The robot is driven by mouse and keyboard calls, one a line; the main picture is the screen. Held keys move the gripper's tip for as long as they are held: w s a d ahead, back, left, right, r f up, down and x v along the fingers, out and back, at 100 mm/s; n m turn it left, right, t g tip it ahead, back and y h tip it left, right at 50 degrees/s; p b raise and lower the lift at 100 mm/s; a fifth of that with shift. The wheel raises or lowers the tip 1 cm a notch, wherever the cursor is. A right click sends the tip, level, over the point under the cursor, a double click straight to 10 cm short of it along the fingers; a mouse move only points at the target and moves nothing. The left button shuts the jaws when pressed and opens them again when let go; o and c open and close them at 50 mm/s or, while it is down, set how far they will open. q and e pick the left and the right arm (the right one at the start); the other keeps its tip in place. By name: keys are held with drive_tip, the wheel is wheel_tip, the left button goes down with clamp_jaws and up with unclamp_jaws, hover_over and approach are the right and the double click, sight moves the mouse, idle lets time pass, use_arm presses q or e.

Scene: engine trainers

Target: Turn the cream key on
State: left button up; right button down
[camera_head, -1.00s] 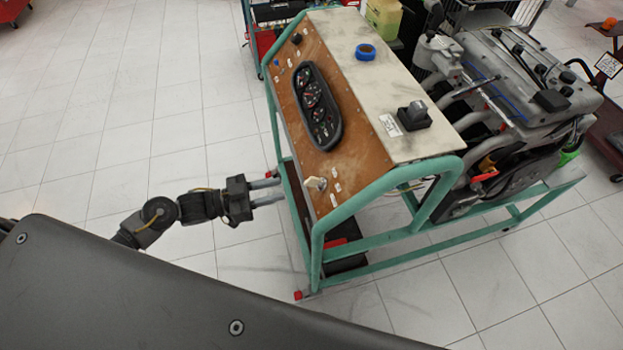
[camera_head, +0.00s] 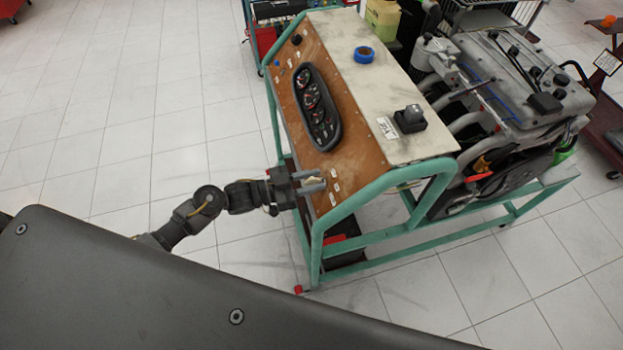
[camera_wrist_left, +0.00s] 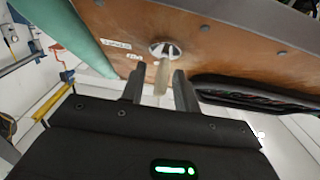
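The cream key (camera_wrist_left: 163,76) sits in a round silver lock (camera_wrist_left: 165,49) on the brown panel, as the left wrist view shows. My left gripper (camera_wrist_left: 157,76) is open, with one finger on each side of the key and a visible gap to each. In the head view my left gripper (camera_head: 318,181) is at the lower end of the panel, with the key (camera_head: 314,180) showing small between its fingers. My right gripper is in neither view.
The brown panel (camera_head: 345,158) carries a black gauge cluster (camera_head: 318,110). A green tube frame (camera_head: 345,212) surrounds the stand close to my left gripper. A blue tape roll (camera_head: 364,55) and a black box (camera_head: 410,119) rest on the cream top (camera_head: 375,95).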

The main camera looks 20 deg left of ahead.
use_arm(q)
clamp_jaws()
drive_tip(key=shift+f+m+g+h+b, duration=0.15)
drive_tip(key=shift+m+g+h+b, duration=0.2)
drive_tip(key=shift+m+b, duration=0.4)
drive_tip(key=m+g+h+b, duration=0.1)
drive_tip(key=m+g+b, duration=0.3)
drive_tip(key=m+b, duration=0.1)
drive_tip(key=shift+f+m+b, duration=0.1)
drive_tip(key=shift+m+b, duration=0.25)
drive_tip(key=shift+m, duration=0.1)
drive_tip(key=shift+r+m+g+y+b, duration=0.2)
drive_tip(key=shift+m+g+y+b, duration=0.05)
drive_tip(key=shift+m+g+b, duration=1.35)
